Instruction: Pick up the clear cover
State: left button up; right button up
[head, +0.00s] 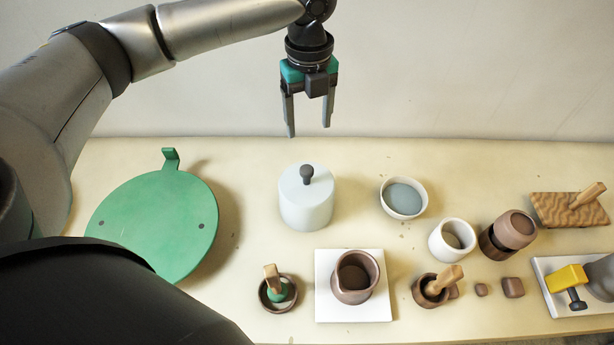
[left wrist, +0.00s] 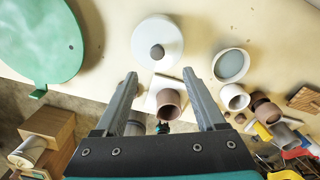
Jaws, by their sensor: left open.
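The clear cover (head: 305,208) is a pale, cloudy-white cylinder with a dark round knob (head: 306,172) on top. It stands upright left of the middle of the table, and nothing holds it. It also shows in the left wrist view (left wrist: 145,34), just beyond the fingertips. My left gripper (head: 308,132) is open and empty, its fingers pointing down. In the head view it appears above the cover, near the back edge, clearly apart from it. Its two fingers also show in the left wrist view (left wrist: 160,76). My right gripper is not in view.
A green disc (head: 150,225) with an upright tab lies left of the cover. A bowl (head: 404,198) stands to its right, a brown jug (head: 354,277) on a white tile in front. Cups and small wooden pieces crowd the right side. A wall rises behind the table.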

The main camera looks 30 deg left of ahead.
pick_arm(q)
send_near(307, 169)
jog(key=f, duration=0.3)
jog(key=f+b, duration=0.1)
jog(key=f, duration=0.1)
jog(key=shift+w, duration=0.25)
jog(key=shift+s+f, duration=0.15)
jog(key=shift+f, duration=1.25)
jog(key=shift+s+f, duration=0.15)
jog(key=shift+f, duration=1.2)
jog(key=shift+c, duration=0.2)
grip_shut()
jog(key=shift+r, duration=0.1)
